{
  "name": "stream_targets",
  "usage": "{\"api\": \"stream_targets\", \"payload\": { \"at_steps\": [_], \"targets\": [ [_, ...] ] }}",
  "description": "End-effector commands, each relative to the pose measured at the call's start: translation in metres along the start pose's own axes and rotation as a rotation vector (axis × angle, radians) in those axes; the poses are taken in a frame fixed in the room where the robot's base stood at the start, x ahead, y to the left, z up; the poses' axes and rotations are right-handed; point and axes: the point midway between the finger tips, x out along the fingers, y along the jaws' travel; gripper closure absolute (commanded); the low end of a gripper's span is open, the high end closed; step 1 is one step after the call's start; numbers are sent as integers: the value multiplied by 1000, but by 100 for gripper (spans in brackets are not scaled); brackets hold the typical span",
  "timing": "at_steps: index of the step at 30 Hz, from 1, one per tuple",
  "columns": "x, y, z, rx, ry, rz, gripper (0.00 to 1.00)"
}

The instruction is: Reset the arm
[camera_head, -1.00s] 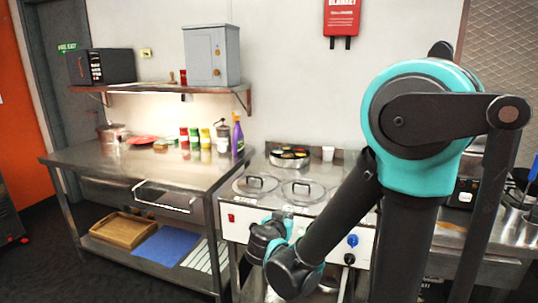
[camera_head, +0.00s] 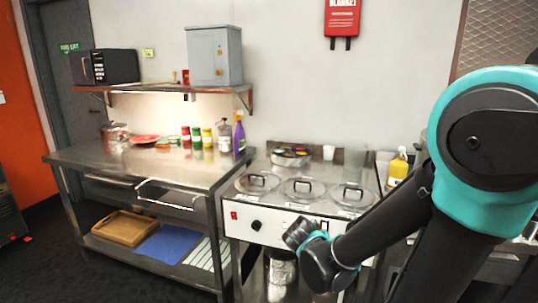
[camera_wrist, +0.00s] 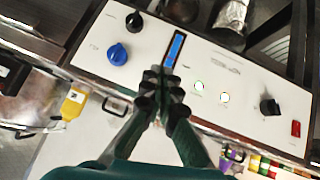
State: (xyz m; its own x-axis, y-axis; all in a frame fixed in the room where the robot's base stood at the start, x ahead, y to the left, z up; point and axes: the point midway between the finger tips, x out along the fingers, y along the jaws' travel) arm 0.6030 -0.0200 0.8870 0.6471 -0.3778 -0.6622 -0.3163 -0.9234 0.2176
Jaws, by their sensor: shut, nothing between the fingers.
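My gripper (camera_wrist: 161,92) shows in the wrist view with its dark fingers together and nothing between them. Behind its fingertips is the white control panel (camera_wrist: 225,85) with a blue knob, dark knobs, a blue display and a red switch. In the head view my arm comes in from the right and folds down in front of the cooking counter (camera_head: 270,225). The gripper's fingers cannot be made out there.
A steel table (camera_head: 120,163) stands at the left, with bottles and jars on it and a wooden tray (camera_head: 124,227) below. Lidded pots (camera_head: 303,188) sit in the counter. A yellow bottle (camera_head: 398,170) stands right of them. A shelf (camera_head: 160,88) hangs above the table.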

Motion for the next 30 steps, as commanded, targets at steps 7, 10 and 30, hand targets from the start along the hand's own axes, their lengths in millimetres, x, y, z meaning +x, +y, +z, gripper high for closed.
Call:
{"api": "stream_targets", "payload": {
  "at_steps": [7,10,30],
  "targets": [
    [-2,44,73,-85,-292,-121,100],
    [-10,47,94,-110,-360,-206,100],
    [-28,42,118,-147,-414,-370,100]
  ]
}}
